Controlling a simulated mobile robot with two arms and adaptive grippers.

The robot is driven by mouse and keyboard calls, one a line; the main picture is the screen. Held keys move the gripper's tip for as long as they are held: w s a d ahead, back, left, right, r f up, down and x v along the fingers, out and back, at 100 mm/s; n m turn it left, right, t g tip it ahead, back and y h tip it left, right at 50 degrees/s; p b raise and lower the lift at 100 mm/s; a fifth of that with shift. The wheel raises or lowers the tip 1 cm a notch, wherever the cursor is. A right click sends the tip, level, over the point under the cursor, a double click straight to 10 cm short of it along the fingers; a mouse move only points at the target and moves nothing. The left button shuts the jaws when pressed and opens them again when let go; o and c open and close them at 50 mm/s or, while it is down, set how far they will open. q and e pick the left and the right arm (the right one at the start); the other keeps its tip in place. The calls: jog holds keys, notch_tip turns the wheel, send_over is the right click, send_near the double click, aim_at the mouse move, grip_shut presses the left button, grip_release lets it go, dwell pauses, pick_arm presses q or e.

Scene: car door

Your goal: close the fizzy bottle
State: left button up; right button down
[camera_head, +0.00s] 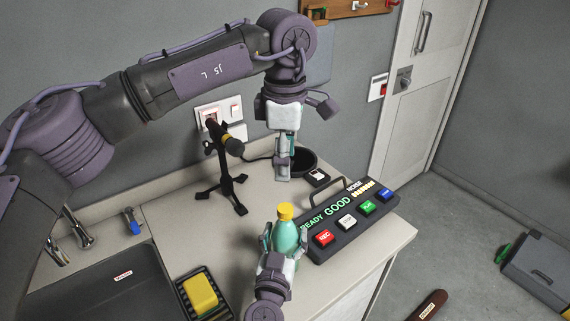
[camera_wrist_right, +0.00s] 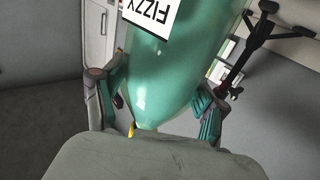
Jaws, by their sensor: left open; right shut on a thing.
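The fizzy bottle (camera_head: 289,237) is green and stands upright at the counter's front, with a yellow cap (camera_head: 285,211) at its top. I cannot tell whether the cap is tight. My right gripper (camera_head: 282,242) is shut on the bottle's body, one finger on each side. In the right wrist view, the bottle (camera_wrist_right: 185,60) fills the middle with an upside-down FIZZY label, and a sliver of the yellow cap (camera_wrist_right: 132,129) shows low down. My left gripper (camera_head: 284,168) is open and empty, pointing down above the counter behind the bottle, apart from it.
A button box (camera_head: 335,240) with lit READY and GOOD words stands right of the bottle. A microphone on a black stand (camera_head: 228,185) is behind left. A black round dish (camera_head: 303,160) lies behind the left gripper. A sink (camera_head: 100,290) and yellow sponge (camera_head: 201,294) are at left.

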grip_release()
jog(key=s+a, duration=0.2)
jog(key=s, duration=0.9)
jog(key=shift+s+a, duration=0.2)
jog(key=shift+s, duration=0.2)
